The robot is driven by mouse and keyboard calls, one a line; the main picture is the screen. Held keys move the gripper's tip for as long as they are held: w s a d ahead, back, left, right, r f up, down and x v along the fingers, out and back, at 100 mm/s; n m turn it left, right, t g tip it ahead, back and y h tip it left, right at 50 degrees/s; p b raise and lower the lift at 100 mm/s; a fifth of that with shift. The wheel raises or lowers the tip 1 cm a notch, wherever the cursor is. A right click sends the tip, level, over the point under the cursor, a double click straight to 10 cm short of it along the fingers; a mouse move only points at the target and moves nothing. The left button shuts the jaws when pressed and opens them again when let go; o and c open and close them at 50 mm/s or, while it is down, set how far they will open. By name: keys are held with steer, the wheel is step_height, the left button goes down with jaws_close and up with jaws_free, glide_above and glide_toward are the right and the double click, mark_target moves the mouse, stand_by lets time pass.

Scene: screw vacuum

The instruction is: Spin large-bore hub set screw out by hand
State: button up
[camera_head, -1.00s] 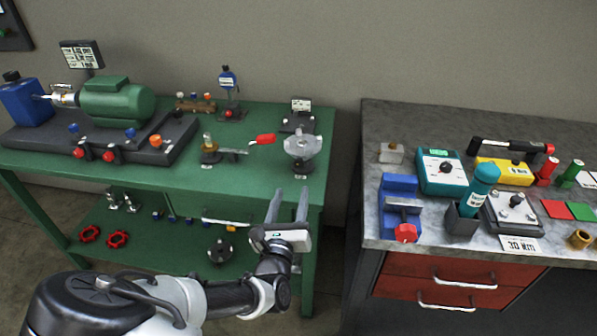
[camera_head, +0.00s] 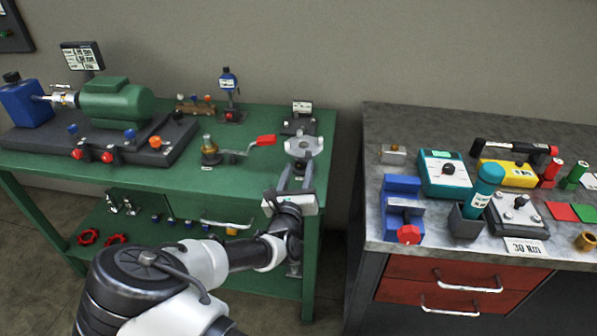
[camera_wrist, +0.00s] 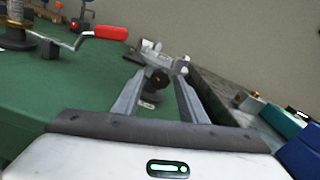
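A silver hub (camera_head: 304,145) is mounted on a stand near the right end of the green bench. In the wrist view the hub (camera_wrist: 172,62) shows a dark, knob-like screw (camera_wrist: 157,78) on its near side; I take this to be the set screw, though its bore size is unclear. My gripper (camera_head: 295,174) is open and empty, just in front of and below the hub. In the wrist view its two fingers (camera_wrist: 158,92) point toward the hub, with the dark screw seen in the gap between them. No contact is clear.
A red-handled crank (camera_head: 265,140) sits on the green bench (camera_head: 160,178) left of the hub. A placard stand (camera_head: 301,115) is behind it. At the right, the grey workbench (camera_head: 395,122) carries a blue vise (camera_head: 402,210) and several tools. A gap separates the benches.

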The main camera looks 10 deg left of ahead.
steer(key=c, duration=0.8)
steer(key=shift+r+p, duration=0.2)
steer(key=shift+p, duration=0.3)
